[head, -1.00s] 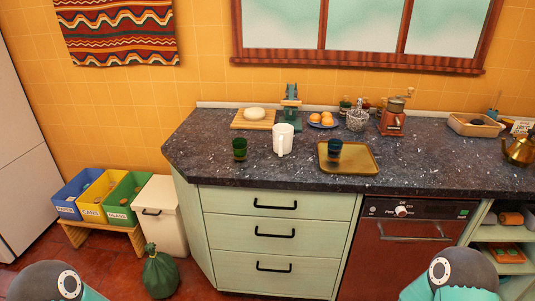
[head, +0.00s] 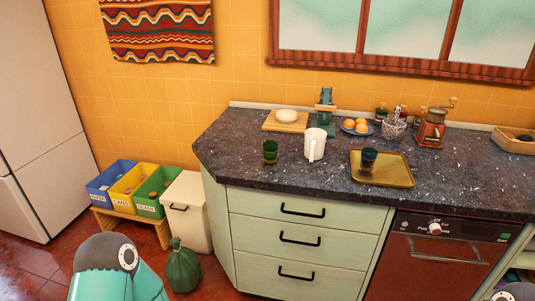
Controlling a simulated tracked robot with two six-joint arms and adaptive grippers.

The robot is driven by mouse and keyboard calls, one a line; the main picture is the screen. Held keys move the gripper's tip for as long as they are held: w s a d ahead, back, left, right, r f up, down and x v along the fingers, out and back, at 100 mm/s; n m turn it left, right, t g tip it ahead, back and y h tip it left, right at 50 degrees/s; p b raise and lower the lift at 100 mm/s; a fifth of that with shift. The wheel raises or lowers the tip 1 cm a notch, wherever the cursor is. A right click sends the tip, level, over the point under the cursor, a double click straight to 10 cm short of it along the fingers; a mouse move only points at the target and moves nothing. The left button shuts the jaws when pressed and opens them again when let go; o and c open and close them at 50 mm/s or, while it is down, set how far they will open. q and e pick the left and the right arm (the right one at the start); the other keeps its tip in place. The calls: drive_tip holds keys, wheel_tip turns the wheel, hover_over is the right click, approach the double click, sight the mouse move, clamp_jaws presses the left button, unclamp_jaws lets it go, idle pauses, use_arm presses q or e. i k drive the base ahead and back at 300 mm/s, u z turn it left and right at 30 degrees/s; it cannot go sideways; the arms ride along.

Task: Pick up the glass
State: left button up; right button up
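A small green glass (head: 270,151) stands upright on the dark speckled counter (head: 230,160), left of a white mug (head: 315,144). A dark blue glass (head: 368,159) stands on a yellow tray (head: 396,172) to the right of the mug. Which of the two glasses the task means, I cannot tell. Neither of my grippers shows in the head view; only parts of my arms are in the lower corners, well in front of the counter.
Behind the glasses are a board with a pale round item (head: 286,115), a green scale-like device (head: 324,108), a plate of orange fruit (head: 356,126) and a grinder (head: 432,130). Sorting bins (head: 128,187), a white bin (head: 187,206) and a green bag (head: 183,268) stand at the left.

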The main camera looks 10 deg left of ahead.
sight(270, 153)
drive_tip(key=i, duration=0.9)
